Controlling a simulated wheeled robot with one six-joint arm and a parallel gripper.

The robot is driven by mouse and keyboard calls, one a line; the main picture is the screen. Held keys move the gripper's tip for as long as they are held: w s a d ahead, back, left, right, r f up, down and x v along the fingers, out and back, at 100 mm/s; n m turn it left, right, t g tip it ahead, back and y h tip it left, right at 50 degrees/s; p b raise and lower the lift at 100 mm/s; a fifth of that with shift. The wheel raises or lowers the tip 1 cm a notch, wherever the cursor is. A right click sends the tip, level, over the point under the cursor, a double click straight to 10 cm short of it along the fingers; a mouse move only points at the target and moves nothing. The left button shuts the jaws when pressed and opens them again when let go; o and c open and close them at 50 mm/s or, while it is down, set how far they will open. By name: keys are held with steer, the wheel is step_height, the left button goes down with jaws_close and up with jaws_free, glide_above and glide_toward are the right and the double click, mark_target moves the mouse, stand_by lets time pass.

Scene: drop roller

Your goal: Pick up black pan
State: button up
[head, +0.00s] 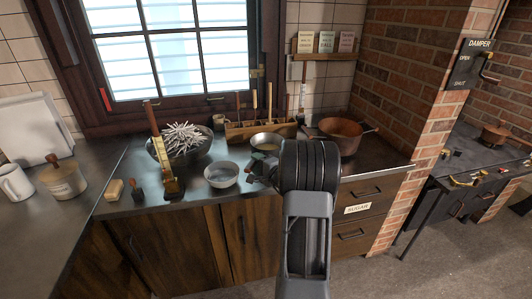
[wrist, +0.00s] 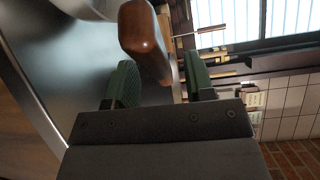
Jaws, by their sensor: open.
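A shallow round pan (head: 266,141) sits on the dark counter just beyond my gripper; it looks grey inside, and its near side is partly hidden by my arm. No pan shows as plainly black. My gripper (head: 258,172) is low over the counter's front part, partly hidden by the wrist. In the wrist view my gripper (wrist: 158,78) is open, with green-padded fingers. A brown wooden handle (wrist: 145,38) reaches toward the gap between the fingers, attached to a pale grey vessel (wrist: 90,6) cut off at the top. I cannot tell whether the fingers touch the handle.
A small metal bowl (head: 221,174) stands left of my gripper. A dark bowl of white sticks (head: 160,151) and an upright brass-and-wood tool (head: 164,160) stand further left. A copper pot (head: 341,137) is at right, and a wooden rack (head: 240,132) behind.

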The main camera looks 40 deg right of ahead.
steer(key=shift+w+a, duration=0.1)
steer(key=shift+w, duration=0.8)
steer(key=shift+c, duration=0.5)
jaws_close()
steer(key=shift+r, duration=0.1)
